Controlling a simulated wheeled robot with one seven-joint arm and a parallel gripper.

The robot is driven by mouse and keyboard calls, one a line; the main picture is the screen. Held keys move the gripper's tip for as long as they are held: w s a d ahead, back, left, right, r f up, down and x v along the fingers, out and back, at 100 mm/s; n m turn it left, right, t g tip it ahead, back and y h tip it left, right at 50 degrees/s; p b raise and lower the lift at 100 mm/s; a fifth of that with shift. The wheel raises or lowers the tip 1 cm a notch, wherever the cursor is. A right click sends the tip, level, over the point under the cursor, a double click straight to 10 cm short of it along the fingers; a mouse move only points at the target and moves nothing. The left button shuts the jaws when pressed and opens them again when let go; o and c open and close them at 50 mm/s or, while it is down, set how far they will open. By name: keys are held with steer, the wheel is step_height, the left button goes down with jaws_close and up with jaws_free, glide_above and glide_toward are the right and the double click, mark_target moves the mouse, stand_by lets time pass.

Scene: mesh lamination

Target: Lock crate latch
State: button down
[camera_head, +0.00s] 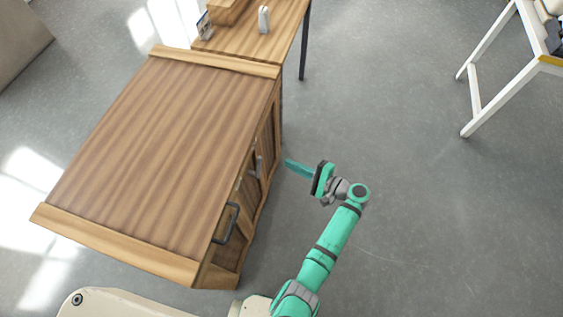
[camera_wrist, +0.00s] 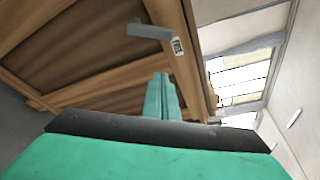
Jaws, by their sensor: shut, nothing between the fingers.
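The large wooden crate (camera_head: 165,150) stands on the floor left of my gripper, with a flat plank top. On its right side are a dark handle (camera_head: 229,223) and a small pale metal piece (camera_head: 258,167), possibly the latch. My gripper (camera_head: 288,164) is shut and empty, just right of that side, its fingers pointing toward it with a small gap. In the wrist view the shut fingers (camera_wrist: 160,80) point at the braced wooden panel (camera_wrist: 90,65). A grey bar (camera_wrist: 150,32) sticks out there beside a small printed label (camera_wrist: 178,46); I cannot tell whether it is the latch.
A wooden table (camera_head: 258,40) with a few small items stands behind the crate. A white-framed stand (camera_head: 472,90) is at the upper right. The grey floor (camera_head: 440,220) right of my arm is clear. Bright windows (camera_wrist: 240,75) show at the right in the wrist view.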

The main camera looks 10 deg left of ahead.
steer(key=a, duration=0.8)
steer(key=shift+s+a+r, duration=0.25)
steer(key=shift+s+a, duration=0.05)
steer(key=shift+a, duration=0.1)
steer(key=shift+a, duration=0.15)
